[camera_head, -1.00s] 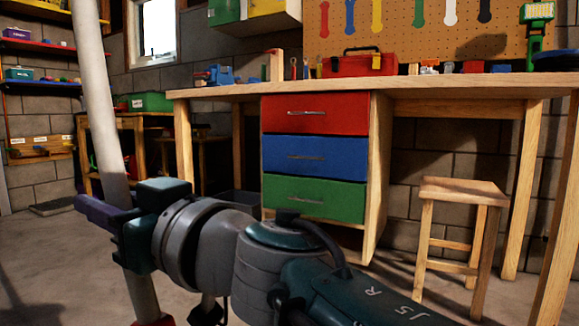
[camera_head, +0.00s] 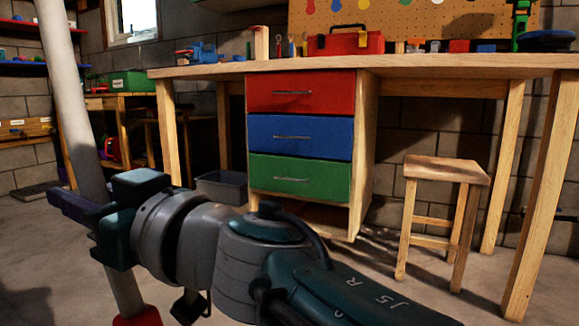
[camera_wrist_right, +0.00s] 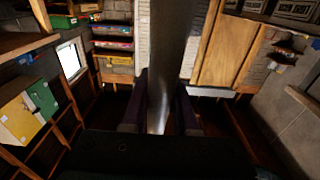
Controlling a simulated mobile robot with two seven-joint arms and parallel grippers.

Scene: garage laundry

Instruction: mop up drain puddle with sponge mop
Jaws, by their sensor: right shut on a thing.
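My right gripper (camera_head: 78,208) is shut on the pale pole of the sponge mop (camera_head: 68,100) at the left of the head view. The pole stands nearly upright, leaning slightly. A red part (camera_head: 137,317) shows at its lower end, cut off by the bottom edge. The sponge head is out of view. In the right wrist view the pole (camera_wrist_right: 165,65) runs between the two dark fingers of the gripper (camera_wrist_right: 160,112). No puddle can be made out. My left gripper is not in view.
A wooden workbench (camera_head: 430,64) with red, blue and green drawers (camera_head: 300,135) stands ahead. A stool (camera_head: 445,168) is at the right and a grey bin (camera_head: 221,187) under the bench. A dark flat grate-like piece (camera_head: 38,189) lies on the floor at left. Floor before the bench looks clear.

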